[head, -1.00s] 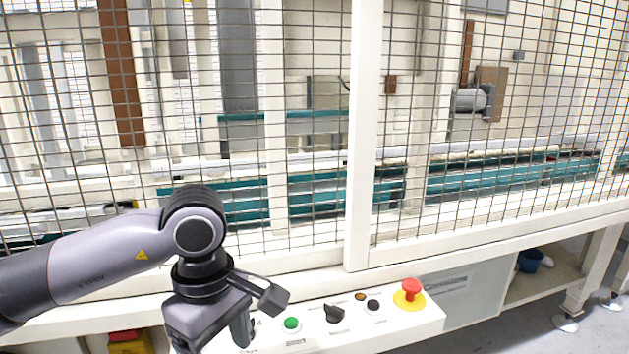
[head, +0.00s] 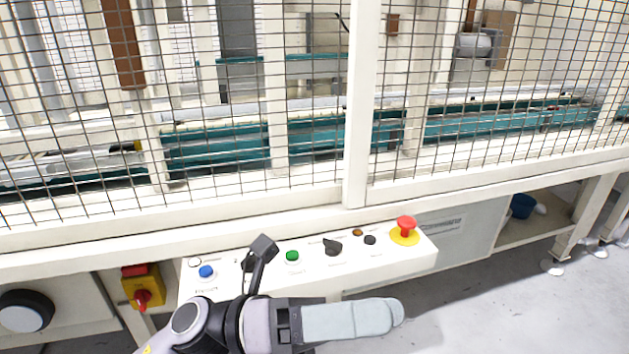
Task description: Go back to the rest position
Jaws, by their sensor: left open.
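My left gripper (head: 385,317) is at the bottom centre of the head view, in front of the control panel. It points to the right, with its pale grey finger seen from the side. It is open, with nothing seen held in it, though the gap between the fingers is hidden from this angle. A black bracket (head: 262,252) on my left wrist sticks up and covers part of the panel. My right gripper is not in view.
The white control panel (head: 215,290) carries a blue button (head: 206,271), a green button (head: 292,256), a black knob (head: 333,247) and a red emergency stop (head: 405,228). A wire mesh fence (head: 240,190) stands behind. Open floor (head: 500,310) lies to the right.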

